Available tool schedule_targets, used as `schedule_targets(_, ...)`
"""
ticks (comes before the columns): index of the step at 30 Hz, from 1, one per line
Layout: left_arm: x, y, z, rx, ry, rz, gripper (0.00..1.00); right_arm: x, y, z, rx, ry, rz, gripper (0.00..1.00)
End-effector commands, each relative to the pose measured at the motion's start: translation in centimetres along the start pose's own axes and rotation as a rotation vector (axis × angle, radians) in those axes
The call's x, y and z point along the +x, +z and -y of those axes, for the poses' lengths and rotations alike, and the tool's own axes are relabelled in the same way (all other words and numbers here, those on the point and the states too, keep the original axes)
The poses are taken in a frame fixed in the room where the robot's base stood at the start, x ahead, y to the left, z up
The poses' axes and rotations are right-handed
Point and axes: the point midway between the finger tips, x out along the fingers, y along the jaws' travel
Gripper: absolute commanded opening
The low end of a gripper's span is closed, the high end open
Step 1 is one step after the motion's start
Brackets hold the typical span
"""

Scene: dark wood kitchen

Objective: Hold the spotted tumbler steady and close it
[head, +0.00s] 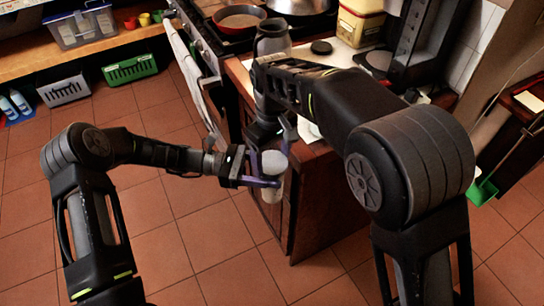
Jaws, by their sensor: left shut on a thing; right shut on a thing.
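The tumbler (272,188) is a small pale upright cylinder in front of the counter's corner; its spots are too small to make out. My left gripper (264,182) comes in from the left and is shut around its side. My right gripper (271,150) reaches down from above, with its fingers at either side of the tumbler's pale top, and is shut on it. Whether that top is a separate lid, and how it is seated, I cannot tell. The fingers hide part of the tumbler.
The wooden counter (318,190) stands close behind and right of the tumbler. A stove with a pan (240,18) adjoins. Tiled floor lies open at left.

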Motion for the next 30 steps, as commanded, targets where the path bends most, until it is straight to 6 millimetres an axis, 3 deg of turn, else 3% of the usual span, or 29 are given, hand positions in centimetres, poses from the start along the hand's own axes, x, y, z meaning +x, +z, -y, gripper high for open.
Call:
schedule_targets(4, 0.0, 0.1, 0.0, 0.001, -0.001, 0.002, 0.00, 0.0, 0.0, 0.0, -0.005, 0.001, -0.001, 0.21)
schedule_targets(5, 0.0, 0.1, 0.0, 0.001, -0.001, 0.002, 0.00, 0.0, 0.0, 0.0, -0.005, 0.001, -0.001, 0.71)
schedule_targets(13, 0.0, 0.1, 0.0, 0.001, -0.001, 0.002, 0.00, 0.0, 0.0, 0.0, -0.006, 0.000, -0.001, 0.94)
schedule_targets(23, 0.0, 0.1, 0.0, 0.001, -0.001, 0.002, 0.00, -0.2, 0.0, 0.0, -0.007, 0.000, -0.001, 0.95)
schedule_targets(30, 0.0, 0.1, 0.0, 0.001, -0.001, 0.002, 0.00, -2.7, -0.1, 0.0, -0.007, 0.000, -0.004, 0.95)
